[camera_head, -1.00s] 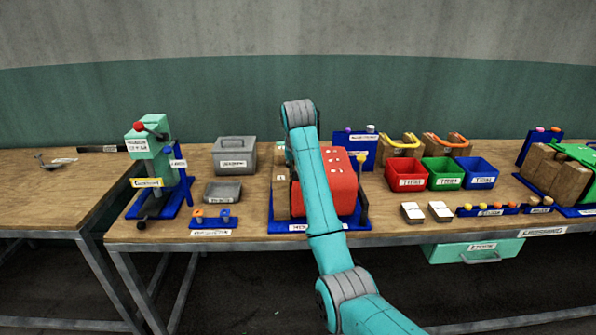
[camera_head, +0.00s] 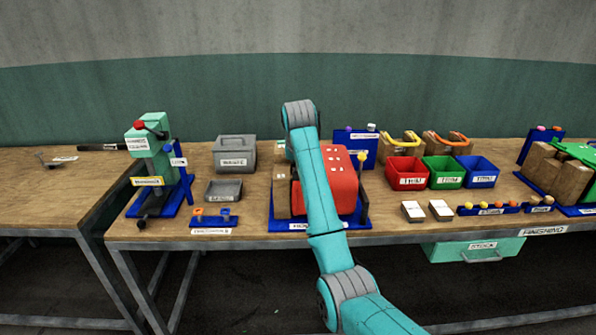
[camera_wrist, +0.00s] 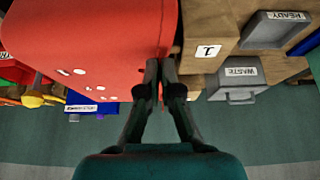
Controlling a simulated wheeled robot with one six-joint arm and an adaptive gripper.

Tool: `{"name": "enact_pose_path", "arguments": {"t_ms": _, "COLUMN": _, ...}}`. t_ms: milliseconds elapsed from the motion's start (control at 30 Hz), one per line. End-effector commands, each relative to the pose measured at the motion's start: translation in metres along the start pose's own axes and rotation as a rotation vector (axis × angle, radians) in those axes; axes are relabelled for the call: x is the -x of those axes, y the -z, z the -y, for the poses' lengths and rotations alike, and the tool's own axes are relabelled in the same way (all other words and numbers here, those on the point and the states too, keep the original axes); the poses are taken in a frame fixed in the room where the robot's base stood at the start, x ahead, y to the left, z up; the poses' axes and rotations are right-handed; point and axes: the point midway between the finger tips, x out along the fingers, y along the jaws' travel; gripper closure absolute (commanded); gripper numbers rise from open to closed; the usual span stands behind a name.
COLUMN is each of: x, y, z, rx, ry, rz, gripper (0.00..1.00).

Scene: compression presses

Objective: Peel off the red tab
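A large red block (camera_head: 342,180) stands on a blue base (camera_head: 290,226) in the middle of the bench, and it fills the upper left of the wrist view (camera_wrist: 85,45). My gripper (camera_wrist: 160,63) is at the edge of the red block in the wrist view. Its two fingers are almost together at the tips, with a very narrow gap. A thin red sliver shows between the fingers; I cannot tell whether it is the red tab or part of the block. In the head view my arm hides the gripper and part of the block.
A grey waste box (camera_head: 235,155) and a shallow grey tray (camera_head: 223,190) stand left of the block. A green press (camera_head: 150,160) is farther left. Red (camera_head: 407,172), green (camera_head: 443,172) and blue bins (camera_head: 480,173) stand to the right. A yellow-topped post (camera_head: 362,157) is beside the block.

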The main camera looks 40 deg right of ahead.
Motion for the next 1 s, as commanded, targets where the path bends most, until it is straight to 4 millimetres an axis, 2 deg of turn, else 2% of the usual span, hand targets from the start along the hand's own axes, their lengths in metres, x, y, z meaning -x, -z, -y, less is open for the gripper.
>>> {"name": "enact_pose_path", "arguments": {"t_ms": 367, "x": 0.006, "y": 0.004, "z": 0.000, "rx": 0.000, "ry": 0.000, "rz": -0.002, "gripper": 1.00}}
{"name": "enact_pose_path", "arguments": {"t_ms": 1000, "x": 0.043, "y": 0.024, "z": 0.000, "rx": 0.000, "ry": 0.000, "rz": -0.001, "gripper": 1.00}}
